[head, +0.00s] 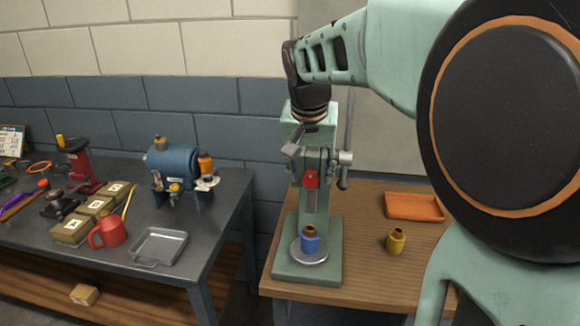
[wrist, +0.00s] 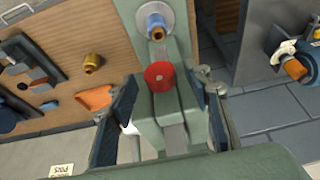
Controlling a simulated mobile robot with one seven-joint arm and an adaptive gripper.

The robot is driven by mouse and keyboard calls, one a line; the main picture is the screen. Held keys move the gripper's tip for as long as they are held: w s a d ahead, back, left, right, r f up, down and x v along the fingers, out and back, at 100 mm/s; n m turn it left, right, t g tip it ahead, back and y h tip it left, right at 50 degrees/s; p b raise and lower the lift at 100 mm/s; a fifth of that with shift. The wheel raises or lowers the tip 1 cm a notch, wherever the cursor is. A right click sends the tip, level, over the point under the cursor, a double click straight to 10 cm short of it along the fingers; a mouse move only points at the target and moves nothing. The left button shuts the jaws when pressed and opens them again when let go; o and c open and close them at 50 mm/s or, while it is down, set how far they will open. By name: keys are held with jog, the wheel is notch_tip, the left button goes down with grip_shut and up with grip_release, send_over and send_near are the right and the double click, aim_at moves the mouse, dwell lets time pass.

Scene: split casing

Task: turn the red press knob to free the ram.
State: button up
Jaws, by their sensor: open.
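The red press knob (head: 311,180) is on the front of the green arbor press (head: 280,262). It also shows in the wrist view (wrist: 159,76), centred between and just beyond my fingers. The grey ram (head: 310,200) runs down below the knob, above a blue part with a brass insert (head: 310,243) on the round plate (head: 297,254). My gripper (wrist: 163,88) is open and empty, with one finger to each side of the press head. In the head view my gripper (head: 303,146) is above the knob; contact cannot be told.
An orange tray (head: 413,207) and a yellow part with a brass insert (head: 396,241) are right of the press on the wooden bench. A lever (head: 343,170) sticks out right of the press head. The left metal table (head: 215,205) holds a blue motor (head: 172,162), boxes and tools.

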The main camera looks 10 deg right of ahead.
jog(key=shift+w+f, duration=0.25)
jog(key=shift+f, duration=0.35)
jog(key=c, duration=1.1)
